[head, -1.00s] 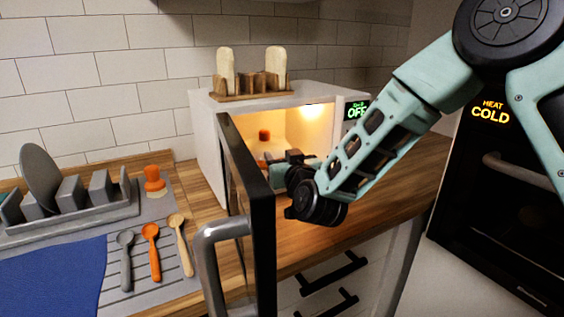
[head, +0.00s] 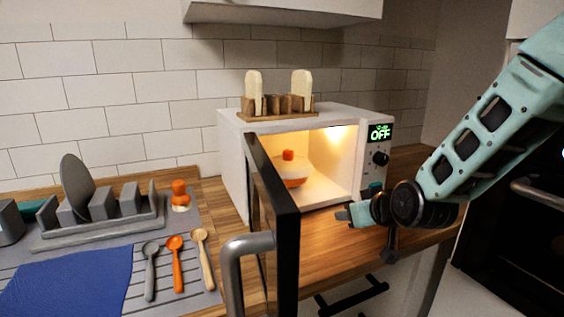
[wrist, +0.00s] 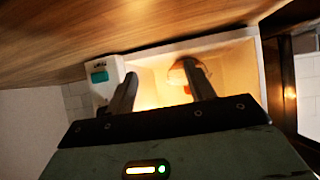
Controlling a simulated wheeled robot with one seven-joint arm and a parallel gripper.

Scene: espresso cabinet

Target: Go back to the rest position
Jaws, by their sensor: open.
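My gripper (head: 350,214) is in front of the lit microwave (head: 232,150), outside its opening at the lower right. In the wrist view my gripper (wrist: 160,90) has its two fingers apart with nothing between them. The microwave door (head: 272,220) stands open toward me. Inside the microwave (wrist: 243,65) is a white and orange dish with an orange knob (head: 288,155). It also shows partly behind a finger in the wrist view. The microwave's display (head: 380,132) reads OFF.
A wooden rack with two bread slices (head: 277,104) stands on the microwave. A dish rack (head: 100,215), several spoons (head: 175,262) and a blue cloth (head: 70,285) are at the left. The open door's handle (head: 240,250) sticks out. A black oven (head: 515,220) is at the right.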

